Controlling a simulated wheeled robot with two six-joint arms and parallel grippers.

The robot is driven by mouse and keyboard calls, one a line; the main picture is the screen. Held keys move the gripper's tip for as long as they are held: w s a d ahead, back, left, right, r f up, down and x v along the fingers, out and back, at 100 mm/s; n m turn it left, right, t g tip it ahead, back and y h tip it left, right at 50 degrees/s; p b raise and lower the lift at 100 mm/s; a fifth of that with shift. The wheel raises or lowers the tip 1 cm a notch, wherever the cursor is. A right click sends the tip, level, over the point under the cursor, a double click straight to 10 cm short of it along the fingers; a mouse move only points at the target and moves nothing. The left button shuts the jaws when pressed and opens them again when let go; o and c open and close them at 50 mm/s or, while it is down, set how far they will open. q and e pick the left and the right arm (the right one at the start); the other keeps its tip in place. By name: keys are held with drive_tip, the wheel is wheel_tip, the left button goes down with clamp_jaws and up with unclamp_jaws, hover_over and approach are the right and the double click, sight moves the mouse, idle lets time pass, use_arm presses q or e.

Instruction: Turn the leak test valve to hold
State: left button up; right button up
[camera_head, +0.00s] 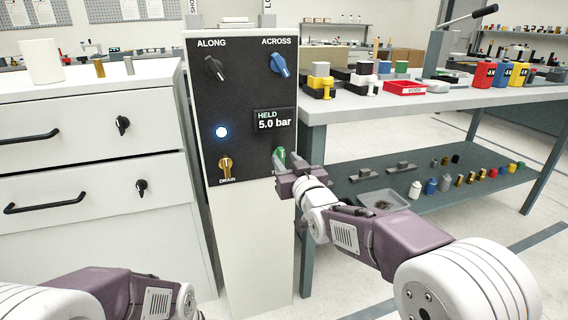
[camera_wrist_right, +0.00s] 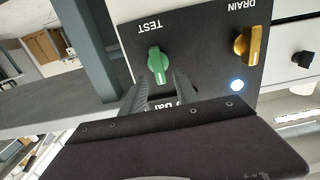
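The green TEST valve knob (camera_head: 281,154) sits at the lower right of the black control panel (camera_head: 240,100), partly hidden by my right gripper (camera_head: 287,168). In the right wrist view the green knob (camera_wrist_right: 157,64) shows whole, just beyond the tips of my right gripper (camera_wrist_right: 160,84). The fingers are apart with a gap between them, and nothing is held. I cannot tell whether a fingertip touches the knob. The display (camera_head: 274,119) reads HELD 5.0 bar. My left gripper is outside the view; only part of its arm shows.
The panel also carries a black ALONG knob (camera_head: 214,68), a blue ACROSS knob (camera_head: 280,64), a yellow DRAIN knob (camera_head: 226,167) and a lit lamp (camera_head: 221,132). A white drawer cabinet (camera_head: 90,180) stands left. A workbench (camera_head: 400,103) with a lower shelf stands right, close to my right arm.

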drive_tip(key=shift+x, duration=1.05)
clamp_jaws()
drive_tip(key=shift+m, duration=0.3)
drive_tip(key=m, duration=0.3)
drive_tip(key=shift+d+m, duration=0.3)
drive_tip(key=shift+m, duration=0.1)
drive_tip(key=shift+w+d+f+m+p, duration=0.15)
drive_tip(key=shift+f+m+p, duration=0.15)
drive_tip(key=shift+m, duration=1.95)
drive_tip(key=shift+d+f+m+p, duration=0.15)
drive_tip(key=shift+f+m+p, duration=0.15)
drive_tip(key=shift+m, duration=1.9)
drive_tip(key=shift+w+d+f+m+p, duration=0.1)
drive_tip(key=shift+d+f+m+p, duration=0.2)
drive_tip(key=shift+m, duration=1.95)
drive_tip(key=shift+a, duration=0.15)
